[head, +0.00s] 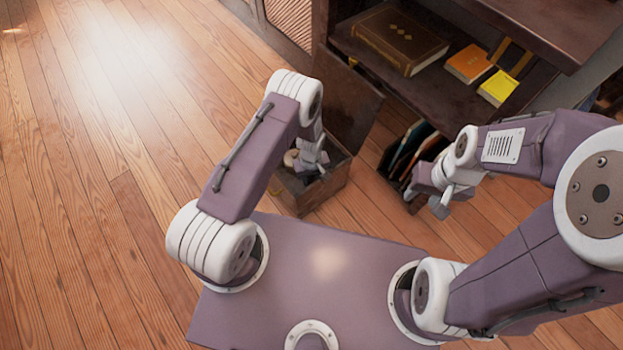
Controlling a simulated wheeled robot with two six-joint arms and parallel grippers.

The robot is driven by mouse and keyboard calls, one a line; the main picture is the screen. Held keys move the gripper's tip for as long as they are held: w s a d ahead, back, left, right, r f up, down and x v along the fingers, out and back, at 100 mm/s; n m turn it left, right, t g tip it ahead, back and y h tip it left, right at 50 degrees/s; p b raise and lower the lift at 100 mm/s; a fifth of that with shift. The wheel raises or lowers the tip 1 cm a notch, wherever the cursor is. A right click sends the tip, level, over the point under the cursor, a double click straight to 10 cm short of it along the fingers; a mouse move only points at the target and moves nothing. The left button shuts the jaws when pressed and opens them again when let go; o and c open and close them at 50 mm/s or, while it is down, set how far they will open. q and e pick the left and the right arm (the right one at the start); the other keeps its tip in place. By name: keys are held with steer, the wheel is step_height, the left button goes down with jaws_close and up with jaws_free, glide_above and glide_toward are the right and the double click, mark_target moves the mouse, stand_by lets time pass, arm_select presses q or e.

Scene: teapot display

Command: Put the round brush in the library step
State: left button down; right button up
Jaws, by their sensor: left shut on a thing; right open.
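The library step (333,190) looks like a wooden box with its lid (350,108) raised, standing on the floor ahead of my base. My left gripper (308,172) reaches down into its open top and is shut. A small rounded tan thing (291,158) shows at the left of the gripper, at the box opening; it appears to be the round brush in its grasp. My own gripper and arm hide most of it, and I cannot tell whether it touches the box floor. My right gripper (438,200) is open and empty, to the right of the box.
A dark shelf unit stands behind, with a large brown book (400,40), an orange book (468,64) and a yellow book (498,88) on a shelf. A holder of upright folders (408,152) stands on the floor near my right gripper. The wooden floor at left is clear.

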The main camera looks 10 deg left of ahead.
arm_select(q)
steer(key=c, duration=0.9)
jaws_free()
steer(key=shift+f, duration=0.15)
steer(key=shift+c, duration=0.2)
step_height(320, 180, up, 12)
steer(key=p, duration=0.9)
steer(key=shift+r, duration=0.25)
steer(key=s+a+r+m, duration=0.2)
steer(key=a+r+m, duration=0.1)
steer(key=r, duration=1.4)
steer(key=s+a+r+m+t, duration=0.1)
steer(key=s+a+r+m, duration=0.2)
steer(key=s+r, duration=0.6)
steer(key=shift+s+a+r+m, duration=0.2)
steer(key=shift+s+r+m, duration=0.15)
steer(key=shift+s, duration=0.55)
